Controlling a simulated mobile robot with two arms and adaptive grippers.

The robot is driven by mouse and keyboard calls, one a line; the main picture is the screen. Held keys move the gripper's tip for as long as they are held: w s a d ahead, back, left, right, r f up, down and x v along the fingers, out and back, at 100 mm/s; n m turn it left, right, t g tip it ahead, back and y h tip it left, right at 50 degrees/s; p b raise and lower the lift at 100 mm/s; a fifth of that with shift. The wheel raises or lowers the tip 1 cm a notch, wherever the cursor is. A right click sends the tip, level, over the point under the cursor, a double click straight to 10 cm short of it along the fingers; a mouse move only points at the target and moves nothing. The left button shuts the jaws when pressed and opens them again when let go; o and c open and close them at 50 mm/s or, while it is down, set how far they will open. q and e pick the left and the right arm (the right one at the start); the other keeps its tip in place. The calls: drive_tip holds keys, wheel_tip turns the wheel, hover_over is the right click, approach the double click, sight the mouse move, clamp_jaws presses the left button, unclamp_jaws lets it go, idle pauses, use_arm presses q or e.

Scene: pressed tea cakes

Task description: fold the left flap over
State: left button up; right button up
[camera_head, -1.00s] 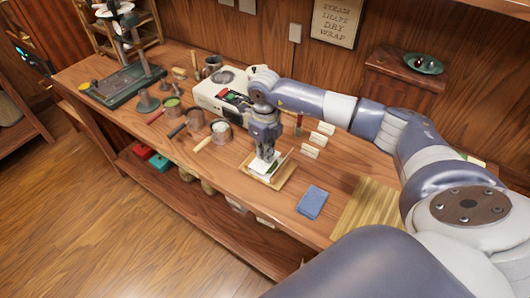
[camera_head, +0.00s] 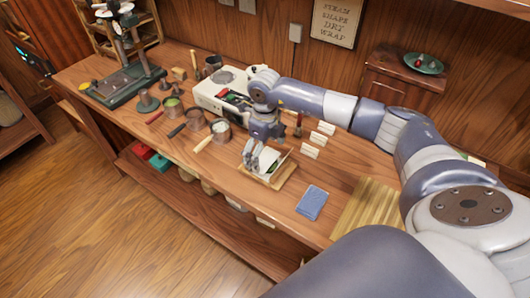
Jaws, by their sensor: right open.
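A shallow wooden tray (camera_head: 287,180) sits near the front edge of the bench. White wrapping paper (camera_head: 270,157) lies in it, with a dark green patch showing on it. A thin flap (camera_head: 282,161) stands tilted up on the right side of the tray. My right gripper (camera_head: 251,164) points down at the tray's left side, its fingers apart. It hides the paper's left part, so I cannot tell how the left flap lies or whether the fingers touch it. My left gripper is not in view.
A blue cloth (camera_head: 312,202) and a slatted wooden mat (camera_head: 366,210) lie to the right. Small white cards (camera_head: 311,152) stand behind the tray. Metal cups (camera_head: 221,131) with handled tools stand to the left. A cream-coloured appliance (camera_head: 208,94) is behind.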

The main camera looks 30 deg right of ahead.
sight(265, 159)
wheel_tip(265, 159, up, 12)
drive_tip(key=shift+f, duration=0.15)
idle(0.7)
